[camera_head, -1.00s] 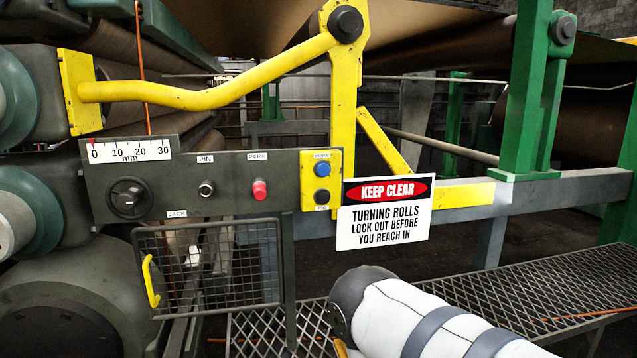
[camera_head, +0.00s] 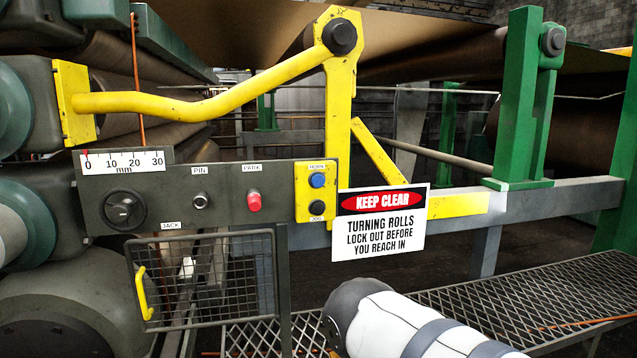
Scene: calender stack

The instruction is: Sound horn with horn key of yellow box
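The yellow box (camera_head: 308,191) is mounted at the right end of a dark control panel (camera_head: 225,184). Its upper key is blue and sits under a label reading HORN; this is the horn key (camera_head: 317,180). Below it is a black key (camera_head: 317,208) with a small label under it that is hard to read. One of my arms (camera_head: 385,325) comes in at the bottom, right of the middle, below and apart from the box. Its gripper is out of view, below the frame. No other gripper shows.
The panel also has a JACK knob (camera_head: 124,210), a PIN button (camera_head: 200,201) and a red PARK button (camera_head: 254,200). A KEEP CLEAR sign (camera_head: 378,240) hangs just right of the box. A mesh guard (camera_head: 205,281) with a yellow handle is below. A grating walkway (camera_head: 520,300) extends right.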

